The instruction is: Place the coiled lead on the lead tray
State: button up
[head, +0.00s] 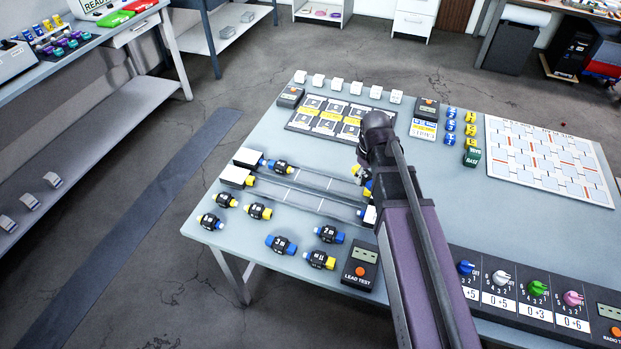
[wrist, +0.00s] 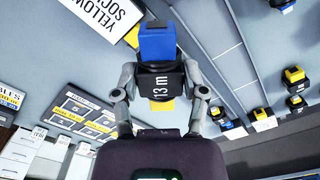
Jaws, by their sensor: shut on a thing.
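The coiled lead (wrist: 164,83) is black, marked "13 m", with a blue end and a yellow end. My gripper (wrist: 165,82) is shut on it, one finger on each side of the black body. In the head view my gripper (head: 364,178) is over the middle of the table, and my arm hides most of it and the held lead. No tray is labelled as the lead tray in view; long grey strips with white end blocks (head: 237,177) lie left of my gripper. I cannot tell if the held lead touches anything.
Several other leads (head: 258,211) stand at the table's left front, near a dark lead tester (head: 360,264). A card panel (head: 328,117) and small white blocks (head: 337,84) are at the back. Knobs (head: 538,288) line the right front. A white board (head: 548,160) lies right.

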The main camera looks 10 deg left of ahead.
jog(key=w+a+f+n+b, duration=0.1)
jog(key=w+a, duration=0.3)
jog(key=a, duration=0.6)
jog(key=w+a+f+n+b, duration=0.1)
jog(key=w+a+n, duration=0.3)
jog(key=a, duration=0.5)
jog(key=w+a+f+n+b, duration=0.2)
jog(key=w+a, duration=0.3)
jog(key=a, duration=0.5)
jog(key=shift+w+a+n, duration=0.25)
jog(key=shift+a+n, duration=0.05)
jog(key=shift+a, duration=0.4)
jog(key=shift+d, duration=0.15)
jog(key=s+d, duration=0.2)
jog(key=d, duration=0.2)
jog(key=s+d+f, duration=0.1)
jog(key=s+d, duration=0.1)
jog(key=d, duration=0.1)
jog(key=s+d+b, duration=0.1)
jog(key=s+d, duration=0.1)
jog(key=d, duration=0.2)
jog(key=shift+s+d+f, duration=0.15)
jog(key=shift+s+d, duration=0.05)
jog(key=shift+d, duration=0.1)
jog(key=shift+s+d, duration=0.1)
